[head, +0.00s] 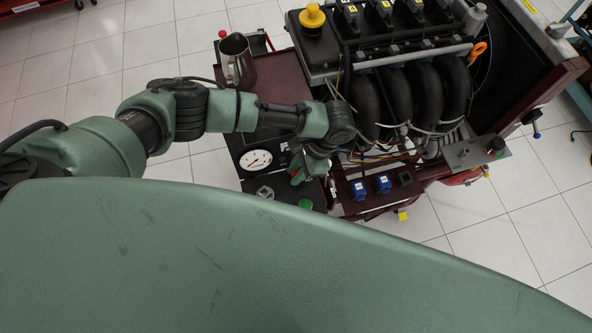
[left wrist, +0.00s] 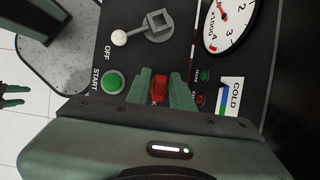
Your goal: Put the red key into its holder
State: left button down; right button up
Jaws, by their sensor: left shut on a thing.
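The red key (left wrist: 160,88) sits between the two green fingers of my left gripper (left wrist: 161,87) in the left wrist view. The fingers are shut on it, just over the black control panel (left wrist: 130,50). In the head view my left gripper (head: 304,174) is over the panel, right of the round gauge (head: 256,160), with a bit of red at its tip. I cannot make out the key's holder; the fingers and key cover the panel there. Whether the key touches the panel cannot be told.
The engine (head: 400,80) stands behind my left arm. A metal jug (head: 236,62) stands on the dark red tray (head: 275,75).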

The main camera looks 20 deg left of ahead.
pick_arm(q)
jog(key=shift+f, duration=0.15)
jog(key=shift+f, duration=0.35)
jog(key=shift+f, duration=0.2)
jog(key=c, duration=0.8)
grip_release()
jog(key=shift+c, duration=0.2)
jog(key=shift+r, duration=0.1)
jog(key=shift+r+p, duration=1.45)
jog(key=shift+p, duration=0.15)
